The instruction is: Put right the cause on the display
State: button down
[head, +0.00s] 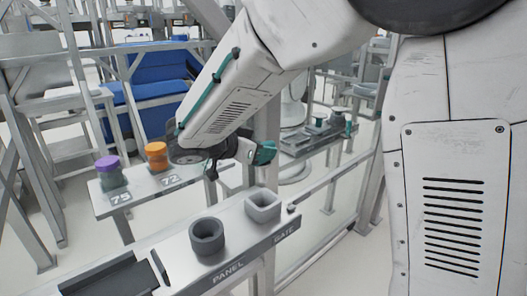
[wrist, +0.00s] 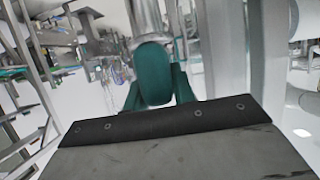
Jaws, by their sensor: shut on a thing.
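My gripper (head: 262,153) has teal fingers and is left of my large white arm link, above and behind the shelf marked PANEL and GATE (head: 230,265). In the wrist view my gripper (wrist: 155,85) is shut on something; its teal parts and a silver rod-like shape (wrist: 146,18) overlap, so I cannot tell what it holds. A dark round cup (head: 207,236) stands by PANEL and a light square socket (head: 262,204) by GATE. A purple-topped piece (head: 108,169) stands by the label 75 and an orange-topped piece (head: 156,155) by 72. I see no display.
A long black tray (head: 115,278) lies at the shelf's near left end. A grey bench with dark fittings (head: 318,135) stands behind my gripper. Metal frames, chairs and a blue bin (head: 150,85) fill the back left. Pale floor shows between the shelves.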

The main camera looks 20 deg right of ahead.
jog(key=shift+r, duration=2.65)
